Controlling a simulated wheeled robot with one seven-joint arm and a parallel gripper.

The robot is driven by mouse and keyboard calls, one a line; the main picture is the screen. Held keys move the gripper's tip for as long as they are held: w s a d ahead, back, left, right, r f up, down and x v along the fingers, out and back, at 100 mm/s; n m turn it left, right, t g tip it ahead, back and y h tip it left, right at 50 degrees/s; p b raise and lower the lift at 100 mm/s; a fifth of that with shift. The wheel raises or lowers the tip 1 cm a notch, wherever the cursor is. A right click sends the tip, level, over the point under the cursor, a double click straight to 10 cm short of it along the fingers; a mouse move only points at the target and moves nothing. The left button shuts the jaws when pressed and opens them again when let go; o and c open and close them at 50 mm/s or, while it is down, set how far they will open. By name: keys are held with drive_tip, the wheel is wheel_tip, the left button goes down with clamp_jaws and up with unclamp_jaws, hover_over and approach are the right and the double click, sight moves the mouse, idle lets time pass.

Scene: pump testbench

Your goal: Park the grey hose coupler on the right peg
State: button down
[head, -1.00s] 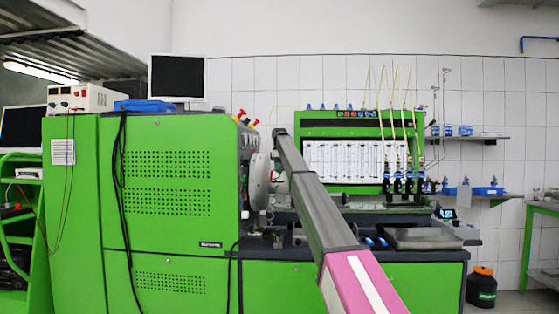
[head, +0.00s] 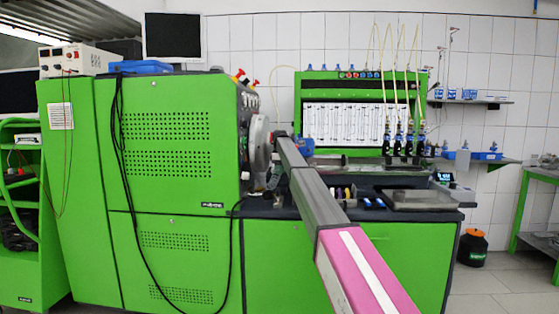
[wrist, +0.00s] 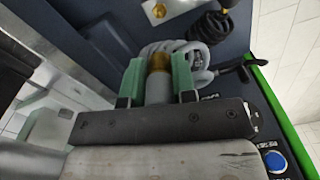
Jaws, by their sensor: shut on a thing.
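In the wrist view my gripper (wrist: 157,82) has two green fingers shut on the grey hose coupler (wrist: 158,88), a grey cylinder with a brass-coloured upper part between the fingers. Coiled grey hose (wrist: 197,52) shows behind and to the right of the fingers; where it joins the coupler is hidden. In the head view my arm reaches toward the bench, and the gripper and coupler cannot be made out at its far end. I cannot identify the right peg in either view.
The wrist view shows a metal plate with a round brass fitting (wrist: 159,10), a black coiled cable (wrist: 210,27) and a blue button (wrist: 275,161). The green testbench (head: 167,190) fills the head view's left. A metal tray (head: 422,200) sits on the bench's right.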

wheel_tip(320, 180, down, 9)
drive_tip(key=shift+f, duration=0.1)
drive_tip(key=shift+f, duration=1.2)
idle(2.3)
drive_tip(key=shift+c, duration=2.3)
unclamp_jaws()
drive_tip(key=shift+r, duration=0.15)
drive_tip(key=shift+r, duration=3.6)
